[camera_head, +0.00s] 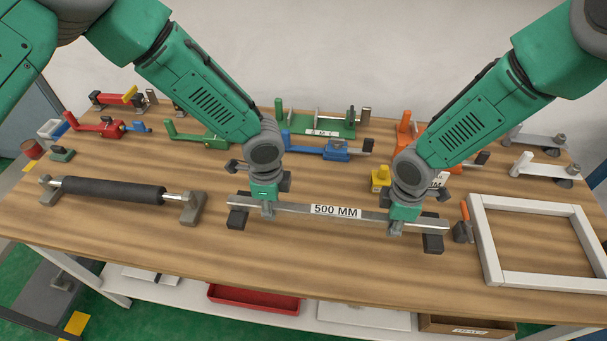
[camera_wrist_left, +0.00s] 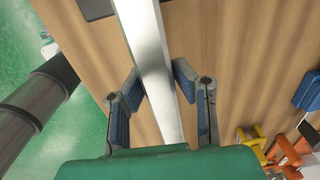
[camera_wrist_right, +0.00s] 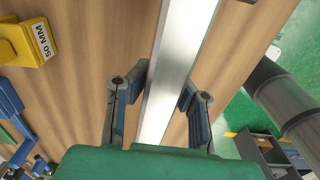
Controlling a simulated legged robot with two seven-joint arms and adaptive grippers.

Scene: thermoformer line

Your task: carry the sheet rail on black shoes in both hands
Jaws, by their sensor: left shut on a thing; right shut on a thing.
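The sheet rail (camera_head: 358,214) is a long grey metal bar with a "500 MM" label, lying across the middle of the table view. Black shoes (camera_head: 237,217) (camera_head: 433,242) sit at its two ends. My left gripper (camera_head: 267,206) is shut on the rail near its left end; the rail also shows between the fingers in the left wrist view (camera_wrist_left: 150,55). My right gripper (camera_head: 396,225) is shut on the rail near its right end; the rail passes between its fingers in the right wrist view (camera_wrist_right: 180,50). I cannot tell whether the shoes touch the tabletop.
A black roller (camera_head: 110,190) on grey stands lies to the left. A white frame (camera_head: 530,205) lies at the right, with an orange-handled tool (camera_head: 464,222) between it and the rail. A yellow block (camera_head: 380,178) and several coloured clamps stand behind. The front strip of wooden table (camera_head: 300,265) is clear.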

